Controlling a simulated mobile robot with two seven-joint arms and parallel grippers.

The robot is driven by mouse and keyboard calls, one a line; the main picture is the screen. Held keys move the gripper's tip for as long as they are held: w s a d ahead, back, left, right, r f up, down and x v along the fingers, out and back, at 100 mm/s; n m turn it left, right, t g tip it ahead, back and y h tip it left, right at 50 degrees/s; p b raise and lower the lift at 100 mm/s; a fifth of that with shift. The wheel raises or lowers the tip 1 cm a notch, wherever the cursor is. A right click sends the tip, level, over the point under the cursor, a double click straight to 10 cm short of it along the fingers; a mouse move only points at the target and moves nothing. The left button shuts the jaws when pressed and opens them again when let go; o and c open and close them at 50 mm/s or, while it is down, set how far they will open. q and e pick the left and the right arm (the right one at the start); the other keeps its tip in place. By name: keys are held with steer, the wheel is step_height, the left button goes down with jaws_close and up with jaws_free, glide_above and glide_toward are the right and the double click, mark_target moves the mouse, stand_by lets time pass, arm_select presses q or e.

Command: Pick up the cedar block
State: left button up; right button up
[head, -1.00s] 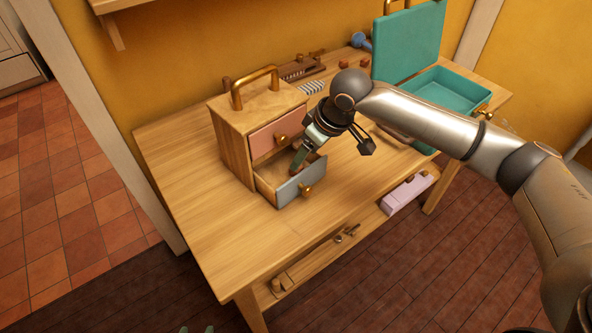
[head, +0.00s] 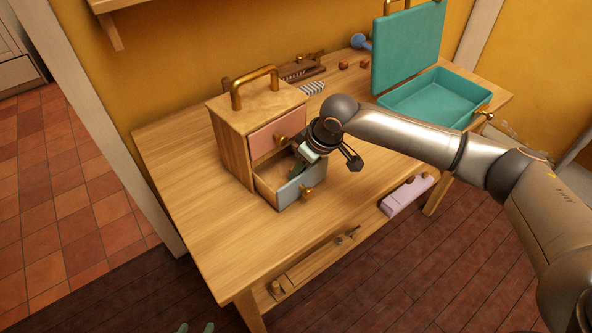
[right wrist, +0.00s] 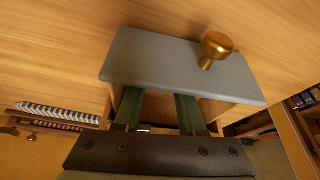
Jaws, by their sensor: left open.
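I cannot pick out a cedar block for certain. My right gripper (head: 297,172) reaches down into the open lower drawer of a small wooden chest (head: 232,150). The drawer has a blue-grey front (head: 291,190) with a brass knob. In the right wrist view, two green fingers (right wrist: 160,112) stand apart behind that drawer front (right wrist: 165,65). Their tips are hidden by it, so I cannot tell whether anything is between them. My left gripper (head: 196,328) shows only as two separated green fingertips at the bottom edge, away from the table.
Two small reddish-brown blocks (head: 354,64) lie at the table's back. Nearby are a striped item (head: 313,88) and a wooden rack. An open teal case (head: 440,97) stands at the right. The chest's pink upper drawer (head: 276,135) is shut. The table's front left is clear.

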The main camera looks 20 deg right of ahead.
jaws_close()
stand_by(0.3)
